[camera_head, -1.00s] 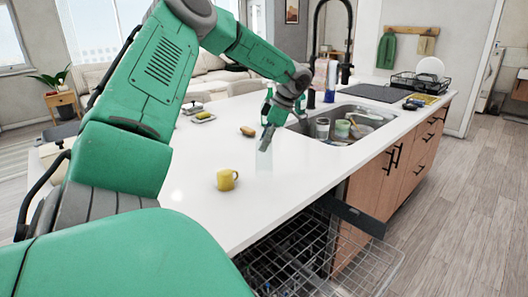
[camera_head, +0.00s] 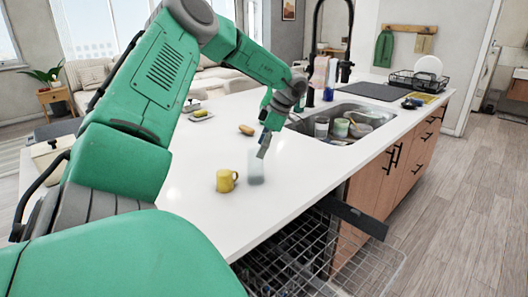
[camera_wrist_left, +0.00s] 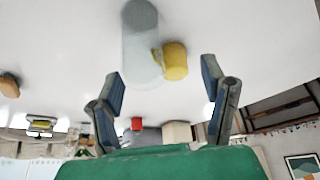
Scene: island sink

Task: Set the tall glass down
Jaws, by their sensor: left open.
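The tall glass (camera_head: 256,168) is clear and faint. It appears to stand upright on the white counter (camera_head: 200,225), just right of the yellow mug (camera_head: 227,181). My left gripper (camera_head: 263,150) is at the glass's upper right side in the head view. In the left wrist view the gripper (camera_wrist_left: 160,85) is open, with its fingers spread wide. The glass (camera_wrist_left: 141,35) lies mostly beyond the fingertips there, and the mug (camera_wrist_left: 176,61) shows beside it. Whether the fingers touch the glass cannot be told. My right gripper is not in view.
A sink (camera_head: 340,125) with several cups and dishes is behind and right of the glass. A brown oval item (camera_head: 246,130) lies farther back on the counter. An open dishwasher rack (camera_head: 290,260) is below the front edge. The counter in front of the mug is clear.

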